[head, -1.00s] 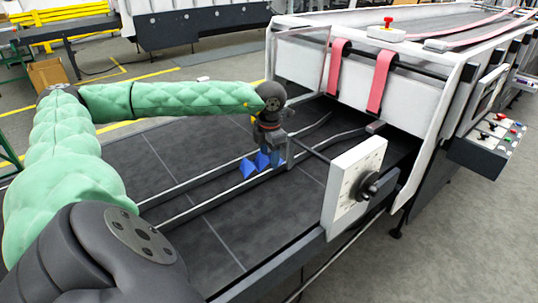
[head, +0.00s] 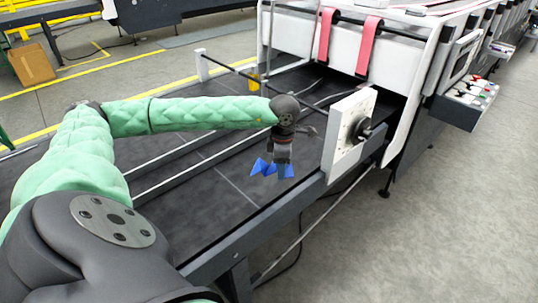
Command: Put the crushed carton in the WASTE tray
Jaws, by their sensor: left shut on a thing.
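My left gripper (head: 283,163) points down over the near side of the dark machine bed, left of the white dial plate. It is shut on the crushed carton (head: 260,168), a small crumpled blue piece showing on both sides of the fingers. I cannot tell exactly how high the carton is above the bed. My right gripper is not in view. No WASTE tray shows in this view.
The white dial plate (head: 347,130) with its black knob stands close right of my left gripper. Metal rails (head: 165,180) run along the bed. The machine body with red belts (head: 369,45) rises behind. Grey floor (head: 430,230) at the right is clear.

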